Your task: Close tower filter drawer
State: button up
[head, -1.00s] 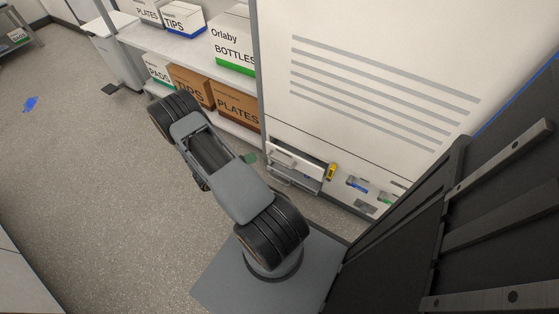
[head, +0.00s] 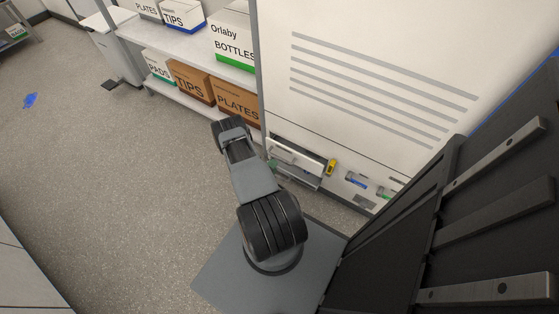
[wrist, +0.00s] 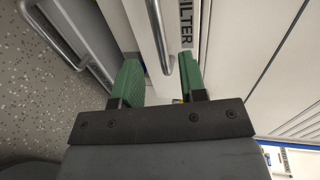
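The tower (head: 370,65) is a tall white cabinet with grey slots. Low on it, the filter drawer (head: 296,155) stands pulled out, its dark inside showing behind the white front. In the wrist view the drawer front (wrist: 141,22) carries a label ending in "ILTER" and a metal bar handle (wrist: 161,38). My gripper (wrist: 158,82) is open, with its two green fingers apart. The handle's near end appears between the fingers; I cannot tell whether either touches it. In the head view only a bit of green shows beside the drawer, and my arm hides most of the gripper.
Another metal handle (wrist: 58,40) lies left of the drawer front in the wrist view. A shelf (head: 185,45) with labelled boxes stands left of the tower. A yellow item (head: 331,167) is on the tower's face beside the drawer. A blue item (head: 30,101) lies on open floor at left.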

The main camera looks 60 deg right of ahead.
aim_at(280, 159)
jog(key=b+x, duration=0.1)
jog(key=x, duration=0.5)
jog(key=shift+d, duration=0.25)
jog(key=shift+c, duration=0.4)
grip_shut()
